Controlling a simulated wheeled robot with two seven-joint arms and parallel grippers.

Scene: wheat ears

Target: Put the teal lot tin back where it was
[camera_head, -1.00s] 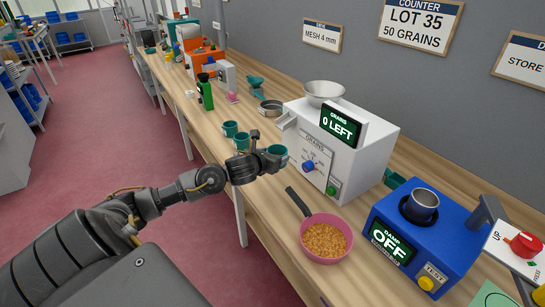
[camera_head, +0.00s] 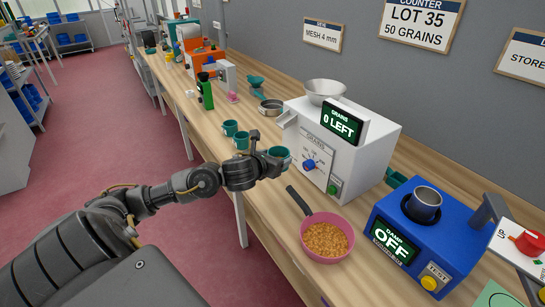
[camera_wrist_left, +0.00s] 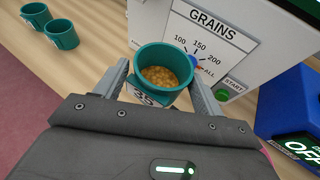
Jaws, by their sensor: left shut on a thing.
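My left gripper (camera_head: 262,160) is shut on a teal lot tin (camera_head: 281,153), in front of the white grain counter. In the left wrist view the tin (camera_wrist_left: 164,57) sits upright between the two fingers, holds grain, and has a label that seems to read 35. Whether its base touches the bench is hidden. Two more teal tins, one farther (camera_head: 229,128) and one nearer (camera_head: 241,141), stand on the bench left of the counter; they also show at the upper left of the left wrist view. My right gripper is not in view.
The white counter (camera_head: 372,150) reads "0 LEFT" and carries a metal bowl (camera_head: 325,86). A pink pan of grain (camera_head: 312,250) stands close in front, handle toward my gripper. A blue damp meter (camera_head: 398,272) is at the right. Bench edge is beneath my arm.

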